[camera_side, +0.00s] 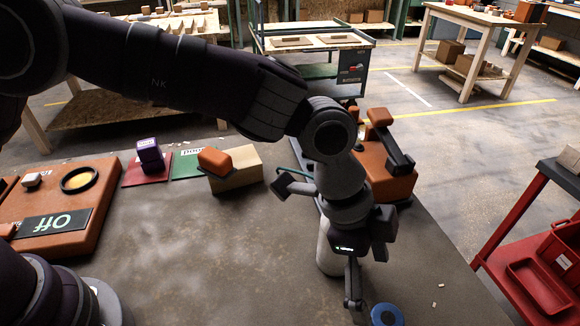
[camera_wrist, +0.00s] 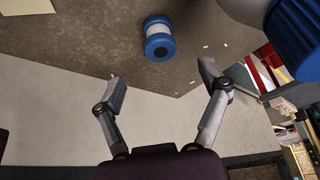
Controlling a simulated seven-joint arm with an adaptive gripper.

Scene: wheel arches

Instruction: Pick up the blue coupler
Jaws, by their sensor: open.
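The blue coupler (camera_wrist: 158,38) shows in the wrist view as a short cylinder with blue ends and a pale middle, on the grey worktop near its edge. In the side view the blue coupler (camera_side: 387,314) is at the bottom edge, partly cut off. My gripper (camera_wrist: 164,83) is open and empty in the wrist view, with its fingers spread and the coupler beyond the fingertips, between their lines. In the side view my gripper (camera_side: 354,302) points down just left of the coupler, and only part of its fingers shows.
A large blue-ended object (camera_wrist: 295,35) is cut off at the wrist view's upper right. An orange block assembly (camera_side: 385,170) stands behind my wrist. A wooden block (camera_side: 236,172) and orange panel (camera_side: 90,215) stand left. A red cart (camera_side: 530,275) stands right, beyond the worktop edge.

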